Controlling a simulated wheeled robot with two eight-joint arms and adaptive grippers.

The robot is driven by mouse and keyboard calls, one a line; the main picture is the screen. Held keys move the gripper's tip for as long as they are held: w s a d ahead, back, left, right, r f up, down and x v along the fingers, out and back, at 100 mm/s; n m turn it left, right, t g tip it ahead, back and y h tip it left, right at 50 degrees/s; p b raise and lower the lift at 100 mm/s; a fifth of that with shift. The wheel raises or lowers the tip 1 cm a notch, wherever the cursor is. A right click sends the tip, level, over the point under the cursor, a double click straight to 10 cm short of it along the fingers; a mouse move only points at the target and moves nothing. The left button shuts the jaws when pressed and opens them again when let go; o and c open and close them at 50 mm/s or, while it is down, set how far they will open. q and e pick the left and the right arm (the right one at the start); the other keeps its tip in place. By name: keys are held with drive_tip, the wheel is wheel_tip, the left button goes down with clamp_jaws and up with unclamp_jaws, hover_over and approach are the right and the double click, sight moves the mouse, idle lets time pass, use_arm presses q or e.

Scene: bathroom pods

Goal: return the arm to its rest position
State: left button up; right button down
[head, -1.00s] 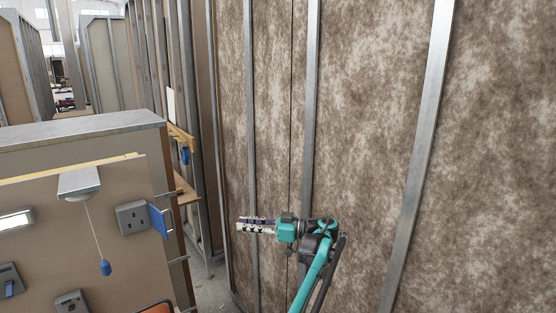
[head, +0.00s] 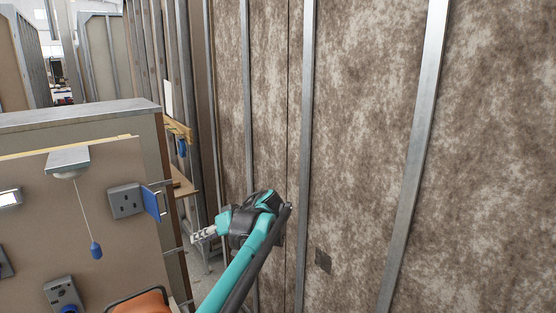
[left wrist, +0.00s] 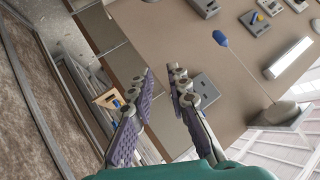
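My left arm with its teal and black links rises from the bottom of the head view, in front of the insulated wall. My left gripper (head: 200,236) points left, toward the board with the sockets, and shows partly behind the wrist. In the left wrist view its two purple-padded fingers (left wrist: 162,72) stand apart, with a narrow gap between the tips and nothing held. The gripper appears apart from the board and wall. My right gripper is in neither view.
A beige board (head: 130,235) at left carries a socket (head: 126,201), a pull cord with blue end (head: 96,250) and other fittings. An orange-topped object (head: 143,303) is at the bottom. The insulated wall (head: 360,140) with metal studs fills the right. A narrow floor gap lies between.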

use_arm(q)
drive_tip(key=s+d+f+m+t+h+b, duration=0.1)
drive_tip(key=s+f+m+h+b, duration=0.2)
drive_tip(key=s+f, duration=1.1)
drive_tip(key=s+d+f+m+t+h+b, duration=0.2)
drive_tip(key=s+f+m+h+b, duration=0.2)
drive_tip(key=s+f, duration=1)
drive_tip(key=s+h+b, duration=0.3)
drive_tip(key=shift+s+d+m+h, duration=0.15)
drive_tip(key=shift+s+m+h, duration=0.1)
drive_tip(key=shift+m+h, duration=0.05)
